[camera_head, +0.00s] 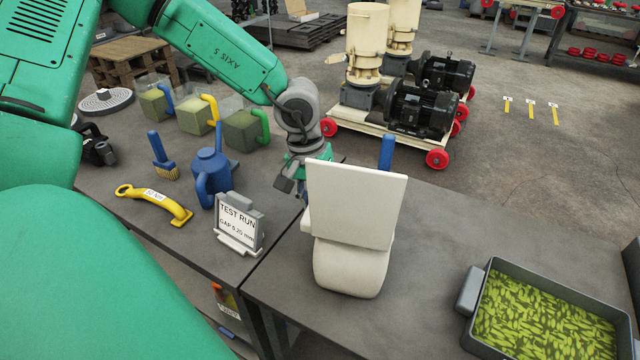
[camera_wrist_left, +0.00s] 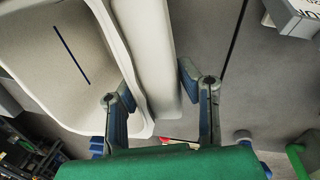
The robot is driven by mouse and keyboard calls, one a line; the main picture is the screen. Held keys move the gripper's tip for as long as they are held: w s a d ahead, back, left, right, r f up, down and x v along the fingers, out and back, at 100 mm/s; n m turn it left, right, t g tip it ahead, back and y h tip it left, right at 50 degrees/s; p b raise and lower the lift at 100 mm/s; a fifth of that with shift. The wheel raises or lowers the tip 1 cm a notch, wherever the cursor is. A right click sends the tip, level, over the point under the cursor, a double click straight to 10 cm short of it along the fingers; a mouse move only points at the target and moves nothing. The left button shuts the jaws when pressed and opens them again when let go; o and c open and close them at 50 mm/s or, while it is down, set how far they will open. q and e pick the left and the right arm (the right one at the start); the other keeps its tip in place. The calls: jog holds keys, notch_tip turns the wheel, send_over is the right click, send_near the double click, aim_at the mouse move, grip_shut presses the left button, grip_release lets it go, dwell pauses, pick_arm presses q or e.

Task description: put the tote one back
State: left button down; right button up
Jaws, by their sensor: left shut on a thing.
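A cream, open-looking container (camera_head: 352,255) with a flat raised panel stands at the front of the grey table; no label on it shows. My left gripper (camera_head: 302,188) is at its left rear, partly hidden behind it. In the left wrist view the cream container (camera_wrist_left: 150,40) fills the upper left, and its wall runs between the two fingers of my left gripper (camera_wrist_left: 163,95), which is shut on it. I cannot tell whether its base touches the table. Three clear tubs of green material stand at the back left, with blue (camera_head: 157,104), yellow (camera_head: 196,115) and green (camera_head: 241,130) handles.
A grey tray of green pellets (camera_head: 470,292) is at right. A blue upright (camera_head: 387,150) stands behind the container.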

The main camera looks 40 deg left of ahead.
dwell(0.4)
pick_arm(q)
jog(key=shift+f, duration=0.65)
jog(key=shift+f+p, duration=0.1)
jog(key=shift+p, duration=0.6)
grip_release()
dwell(0.6)
